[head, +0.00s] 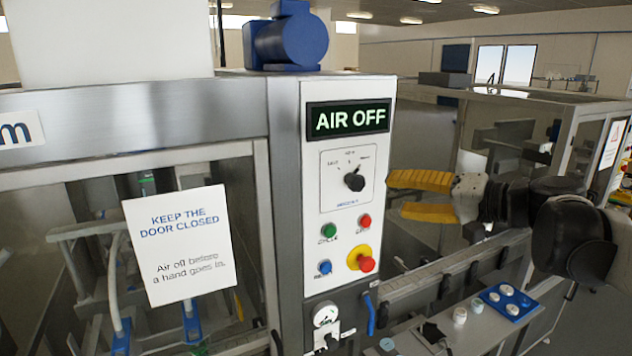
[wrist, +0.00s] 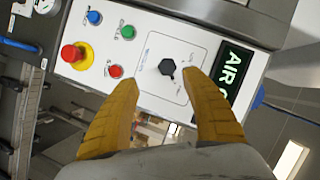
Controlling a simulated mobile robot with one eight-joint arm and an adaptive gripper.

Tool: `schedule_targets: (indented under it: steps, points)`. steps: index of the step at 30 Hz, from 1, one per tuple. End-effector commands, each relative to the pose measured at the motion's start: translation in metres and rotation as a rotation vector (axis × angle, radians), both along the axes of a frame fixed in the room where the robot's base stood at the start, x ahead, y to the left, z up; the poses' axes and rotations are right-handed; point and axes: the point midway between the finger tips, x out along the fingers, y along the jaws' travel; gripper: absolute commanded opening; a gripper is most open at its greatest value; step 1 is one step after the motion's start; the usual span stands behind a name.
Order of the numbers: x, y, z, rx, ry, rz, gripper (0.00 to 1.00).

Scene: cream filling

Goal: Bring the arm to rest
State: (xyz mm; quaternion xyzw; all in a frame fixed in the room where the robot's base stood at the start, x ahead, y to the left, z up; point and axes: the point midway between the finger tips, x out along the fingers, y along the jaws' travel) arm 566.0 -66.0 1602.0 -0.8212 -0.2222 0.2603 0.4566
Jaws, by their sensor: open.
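My gripper (head: 420,196) is open and empty in the head view, its two yellow fingers pointing left at the control panel (head: 338,268). My arm comes in from the right. The black selector knob (head: 354,181) is on the panel's upper part, just left of the fingertips in the picture. In the wrist view, my gripper (wrist: 160,88) has its fingers spread, with the knob (wrist: 167,68) seen between and beyond the tips. I see no contact with it. The display (head: 347,118) above the knob reads AIR OFF.
A red emergency button (head: 365,263) on a yellow base and small green, red and blue buttons lie below the knob. A glazed door with a sign (head: 179,244) is at left. A blue tray (head: 508,302) with white pots stands on a low shelf at lower right.

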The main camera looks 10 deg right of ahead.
Motion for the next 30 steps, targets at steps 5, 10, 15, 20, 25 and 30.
schedule_targets:
  steps: [5,10,15,20,25,30]
  points:
    - [-0.034,0.049,-0.114,-0.152,0.132,0.035,0.55]
    - [-0.090,0.084,-0.248,-0.391,0.266,0.056,0.55]
    - [-0.147,0.092,-0.373,-0.664,0.336,0.058,0.55]
    - [-0.184,0.081,-0.457,-0.890,0.336,0.045,0.55]
    - [-0.202,0.069,-0.498,-1.031,0.312,0.031,0.55]
    - [-0.205,0.065,-0.504,-1.071,0.303,0.023,0.62]
